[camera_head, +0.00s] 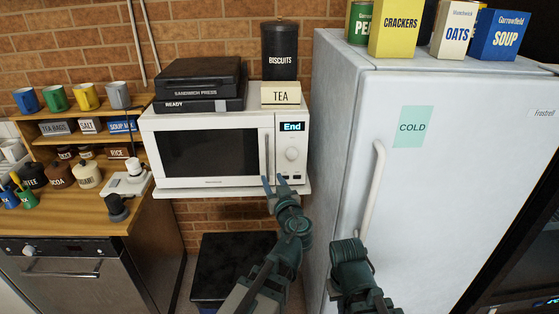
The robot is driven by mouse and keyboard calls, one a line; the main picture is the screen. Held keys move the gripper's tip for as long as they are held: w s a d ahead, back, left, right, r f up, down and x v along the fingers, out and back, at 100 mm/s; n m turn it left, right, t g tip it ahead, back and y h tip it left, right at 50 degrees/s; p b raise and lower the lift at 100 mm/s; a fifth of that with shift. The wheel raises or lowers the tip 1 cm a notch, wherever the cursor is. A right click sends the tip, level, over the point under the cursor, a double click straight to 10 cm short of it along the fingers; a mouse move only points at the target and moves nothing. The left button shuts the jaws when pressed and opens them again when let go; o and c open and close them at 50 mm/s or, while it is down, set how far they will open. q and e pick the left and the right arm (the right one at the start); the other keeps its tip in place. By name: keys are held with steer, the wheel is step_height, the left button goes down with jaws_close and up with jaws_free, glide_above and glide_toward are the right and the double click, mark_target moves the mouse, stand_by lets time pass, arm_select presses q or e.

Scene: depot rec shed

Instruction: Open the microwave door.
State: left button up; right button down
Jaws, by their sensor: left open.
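The white microwave (155,130) sits on a white wall shelf left of the fridge. Its door (209,152) has a dark window and looks shut. The door's upright handle (267,152) is at the door's right edge, and the control panel beside it has a display reading "End" and a round knob. My left gripper (273,183) is open and empty, with its fingertips at the microwave's lower front, just below the handle and the panel buttons. Whether a fingertip touches the microwave, I cannot tell. My right arm (352,268) shows low in front of the fridge; its jaws cannot be made out.
The tall white fridge (455,180) with a long handle (372,190) stands close on the right. A sandwich press (205,72), a biscuit tin (280,48) and a tea box (281,94) rest on the microwave. A wooden counter (120,218) with jars stands left.

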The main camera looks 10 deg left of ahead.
mark_target(268, 154)
arm_select(q)
steer(key=shift+t, duration=0.5)
steer(key=x, duration=0.9)
steer(key=d+r+x, duration=0.1)
steer(key=x, duration=0.3)
steer(key=shift+w, duration=0.65)
jaws_close()
stand_by(0.4)
